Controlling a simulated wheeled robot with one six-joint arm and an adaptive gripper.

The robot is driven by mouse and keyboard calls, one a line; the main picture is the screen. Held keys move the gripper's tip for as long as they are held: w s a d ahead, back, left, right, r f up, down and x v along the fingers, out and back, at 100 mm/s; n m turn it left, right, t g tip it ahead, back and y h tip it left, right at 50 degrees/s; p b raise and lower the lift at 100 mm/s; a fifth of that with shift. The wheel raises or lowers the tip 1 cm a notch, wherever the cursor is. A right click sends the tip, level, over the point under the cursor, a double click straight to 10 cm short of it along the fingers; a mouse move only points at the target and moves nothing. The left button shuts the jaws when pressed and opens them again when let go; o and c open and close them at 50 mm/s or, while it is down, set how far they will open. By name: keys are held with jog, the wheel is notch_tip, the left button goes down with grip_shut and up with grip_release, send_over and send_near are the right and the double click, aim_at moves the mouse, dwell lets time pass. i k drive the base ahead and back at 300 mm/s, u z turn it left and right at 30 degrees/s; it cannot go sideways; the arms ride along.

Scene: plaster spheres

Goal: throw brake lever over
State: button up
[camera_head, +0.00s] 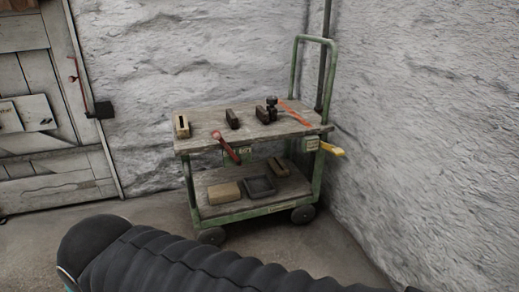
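A green-framed cart (186,178) with a wooden top stands in the corner. A red-handled lever (230,150) sticks out from its front edge, sloping down to the right, beside a small label plate (246,151). A yellow-handled lever (332,149) juts right from the cart's right front corner, beside another small plate (312,143). I cannot tell from the picture which of the two is the brake lever; the plates are too small to read. My arm in its black ribbed sleeve crosses the bottom of the view. My gripper is not in view.
The cart top holds several small blocks, a dark tool (272,103) and an orange-red strip (294,113). The lower shelf holds a tan box (224,193) and dark trays (260,186). Rough plaster walls close in behind and right. A plank door (45,110) stands left.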

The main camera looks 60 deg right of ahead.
aim_at(216, 135)
jog(key=z, duration=2.25)
jog(key=i, duration=0.75)
jog(key=u, duration=0.2)
